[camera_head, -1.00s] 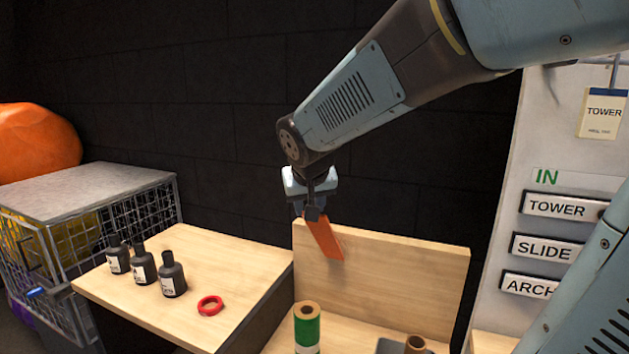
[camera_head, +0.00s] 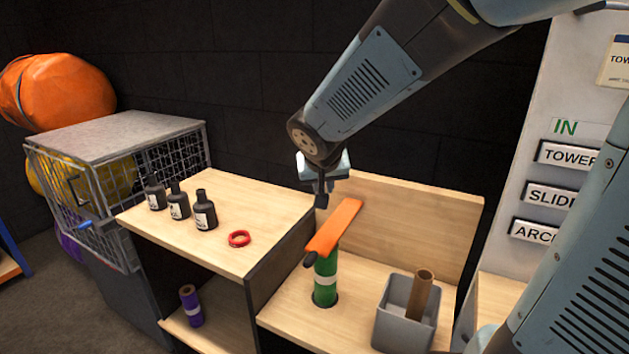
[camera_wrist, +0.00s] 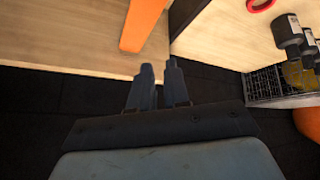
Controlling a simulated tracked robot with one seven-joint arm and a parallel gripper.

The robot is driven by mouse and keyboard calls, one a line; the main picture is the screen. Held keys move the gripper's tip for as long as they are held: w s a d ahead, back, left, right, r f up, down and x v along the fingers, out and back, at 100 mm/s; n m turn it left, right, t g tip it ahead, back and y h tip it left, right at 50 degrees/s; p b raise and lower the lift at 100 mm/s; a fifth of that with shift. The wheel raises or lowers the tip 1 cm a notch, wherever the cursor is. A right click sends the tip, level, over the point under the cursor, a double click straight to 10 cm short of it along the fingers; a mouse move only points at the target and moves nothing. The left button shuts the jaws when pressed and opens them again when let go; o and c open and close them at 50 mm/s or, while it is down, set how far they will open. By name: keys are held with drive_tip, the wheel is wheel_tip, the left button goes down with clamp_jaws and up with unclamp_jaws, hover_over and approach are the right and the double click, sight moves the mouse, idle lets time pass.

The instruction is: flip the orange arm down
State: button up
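The orange arm (camera_head: 335,230) is a flat bar in front of the wooden backboard (camera_head: 420,222). It slants toward the camera, its near end over the top of an upright green tube (camera_head: 325,285) with a white band. I cannot tell whether it touches the tube. A dark knob (camera_head: 310,259) shows at its near end. My gripper (camera_head: 321,199) is above the arm's far part, apparently clear of it and empty. In the wrist view, the fingers (camera_wrist: 160,66) are close together with a narrow gap, and the orange arm (camera_wrist: 143,22) lies beyond them.
A grey bin (camera_head: 405,325) with a brown tube (camera_head: 421,293) stands right of the green tube. Several black bottles and a red ring (camera_head: 239,239) sit on the higher left shelf (camera_head: 262,205). A purple tube (camera_head: 191,305) stands below. A wire cage (camera_head: 125,165) is farther left.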

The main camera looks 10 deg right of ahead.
drive_tip(key=o, duration=0.6)
drive_tip(key=shift+a+r, duration=0.1)
drive_tip(key=shift+a, duration=0.15)
drive_tip(key=shift+r, duration=0.15)
drive_tip(key=v, duration=1.3)
drive_tip(key=shift+s+r, duration=0.1)
drive_tip(key=shift+s, duration=0.2)
drive_tip(key=shift+d, duration=0.1)
drive_tip(key=shift+g+y, duration=0.7)
drive_tip(key=s+d+f, duration=0.1)
drive_tip(key=s+d, duration=0.2)
drive_tip(key=d, duration=0.2)
drive_tip(key=s+d+f, duration=0.2)
drive_tip(key=s+d, duration=0.1)
drive_tip(key=d, duration=0.2)
drive_tip(key=s+d+f, duration=0.1)
drive_tip(key=s+d, duration=0.3)
drive_tip(key=d, duration=0.1)
drive_tip(key=shift+s+d+f, duration=0.15)
drive_tip(key=shift+f, duration=0.2)
